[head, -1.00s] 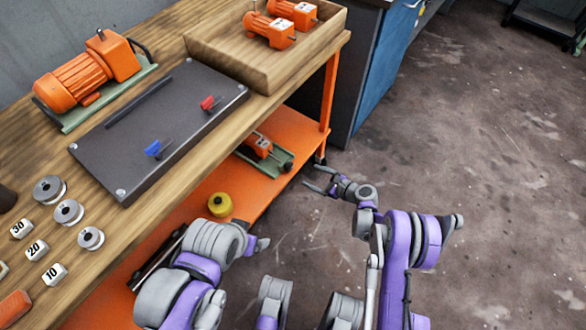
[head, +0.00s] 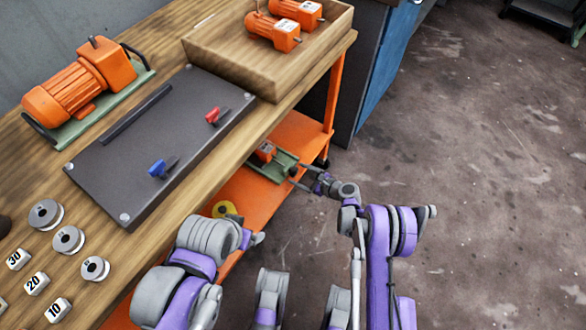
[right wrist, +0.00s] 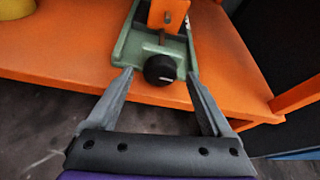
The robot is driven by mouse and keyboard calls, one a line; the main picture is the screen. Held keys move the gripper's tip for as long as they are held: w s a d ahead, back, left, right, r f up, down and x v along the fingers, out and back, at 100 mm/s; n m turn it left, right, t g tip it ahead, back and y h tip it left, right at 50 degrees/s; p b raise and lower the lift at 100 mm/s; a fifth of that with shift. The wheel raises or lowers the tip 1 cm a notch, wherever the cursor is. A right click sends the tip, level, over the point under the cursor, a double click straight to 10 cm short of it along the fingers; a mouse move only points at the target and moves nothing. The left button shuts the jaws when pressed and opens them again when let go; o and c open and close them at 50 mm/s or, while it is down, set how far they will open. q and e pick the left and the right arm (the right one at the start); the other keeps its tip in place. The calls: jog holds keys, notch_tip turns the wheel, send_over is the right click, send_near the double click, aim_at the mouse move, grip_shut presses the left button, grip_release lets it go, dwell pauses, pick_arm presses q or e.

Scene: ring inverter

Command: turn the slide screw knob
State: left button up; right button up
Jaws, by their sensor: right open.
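The slide screw knob (right wrist: 160,69) is a black round knob at the near end of a green slide base (right wrist: 125,48) in the right wrist view. An orange motor (right wrist: 168,15) sits on that base. The base also shows on the lower shelf in the head view (head: 284,163), where I cannot make out the knob. My right gripper (right wrist: 161,72) is open, with one finger on each side of the knob; I cannot tell whether they touch it. In the head view my right gripper (head: 295,178) is at the shelf's edge. My left gripper is not clearly visible.
The orange lower shelf (right wrist: 70,70) has a leg (right wrist: 295,95) to the right of the gripper.

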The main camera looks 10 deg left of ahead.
jog(key=shift+w+a+f, duration=0.25)
jog(key=shift+w+a, duration=0.05)
jog(key=shift+a, duration=0.25)
grip_shut()
jog(key=n+t, duration=0.1)
jog(key=n, duration=0.1)
jog(key=n+t, duration=0.1)
jog(key=shift+s+n+t, duration=0.2)
jog(key=shift+n+t, duration=0.1)
jog(key=shift+n, duration=0.1)
grip_release()
jog(key=shift+f, duration=0.1)
dwell(0.4)
